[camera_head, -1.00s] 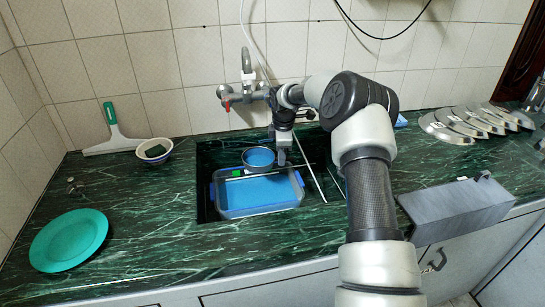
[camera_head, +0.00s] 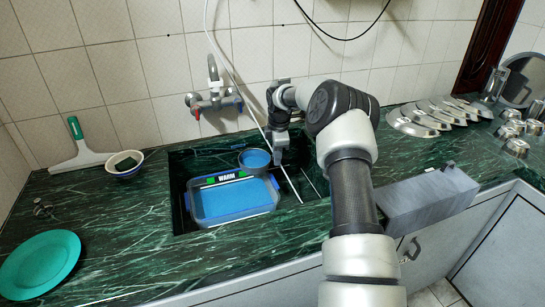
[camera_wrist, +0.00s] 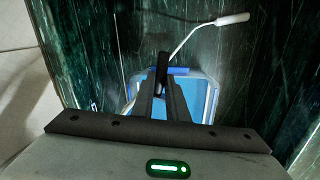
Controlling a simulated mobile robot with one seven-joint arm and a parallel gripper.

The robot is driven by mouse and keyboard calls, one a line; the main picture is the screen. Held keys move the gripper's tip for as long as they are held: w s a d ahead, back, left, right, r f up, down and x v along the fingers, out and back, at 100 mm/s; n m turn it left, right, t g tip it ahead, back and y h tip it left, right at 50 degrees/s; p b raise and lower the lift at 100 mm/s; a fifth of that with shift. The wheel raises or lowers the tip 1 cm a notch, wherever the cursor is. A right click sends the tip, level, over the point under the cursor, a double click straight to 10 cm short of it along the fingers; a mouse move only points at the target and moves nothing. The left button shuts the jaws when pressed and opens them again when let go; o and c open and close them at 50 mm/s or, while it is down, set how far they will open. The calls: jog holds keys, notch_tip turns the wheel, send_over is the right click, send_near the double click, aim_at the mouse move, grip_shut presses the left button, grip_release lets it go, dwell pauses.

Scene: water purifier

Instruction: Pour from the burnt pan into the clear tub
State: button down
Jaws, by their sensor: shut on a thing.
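The burnt pan (camera_head: 255,160) is a small round dark pan with blue liquid in it. It looks about level, at the back right corner of the clear tub. My gripper (camera_head: 280,152) is shut on the pan's handle, just right of the pan. The clear tub (camera_head: 196,212) sits in the sink and also holds blue liquid; a "WARM" label shows at its back edge. In the wrist view, my gripper (camera_wrist: 163,75) points down, with the tub (camera_wrist: 213,98) beyond it. The pan's bowl cannot be made out clearly there.
The sink (camera_head: 185,165) has dark walls close around the tub, and thin rods cross its right part. A faucet (camera_head: 215,100) stands on the back wall. A bowl (camera_head: 125,165), a green plate (camera_head: 40,263) and a grey box (camera_head: 430,200) stand on the counter.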

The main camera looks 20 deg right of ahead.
jog(key=shift+d+r, duration=0.1)
jog(key=shift+d, duration=0.3)
jog(key=shift+a, duration=0.1)
jog(key=s+a+r+m+g+p, duration=0.1)
jog(key=a+m, duration=0.5)
jog(key=a, duration=0.7)
jog(key=s+a+r+m+g+h+p, duration=0.1)
jog(key=s+a+r+m+p, duration=0.2)
jog(key=a, duration=1.1)
jog(key=s+a+r+m+g+p, duration=0.1)
jog(key=s+a+r+m+p, duration=0.1)
jog(key=a+m+p, duration=0.5)
jog(key=shift+s+a+m+h, duration=0.15)
jog(key=shift+s+a+m, duration=0.15)
jog(key=shift+a, duration=0.8)
jog(key=shift+s+a+m+h, duration=0.1)
jog(key=shift+s+a+m, duration=0.2)
jog(key=shift+a, duration=0.8)
jog(key=shift+s+a+m+h, duration=0.2)
jog(key=shift+a+m, duration=0.2)
jog(key=shift+a, duration=0.7)
jog(key=shift+s+d+f+y+p, duration=0.15)
jog(key=shift+d+y+p, duration=0.2)
jog(key=shift+d+y, duration=0.2)
jog(key=shift+s+d+f+y, duration=0.15)
jog(key=shift+d+y, duration=0.65)
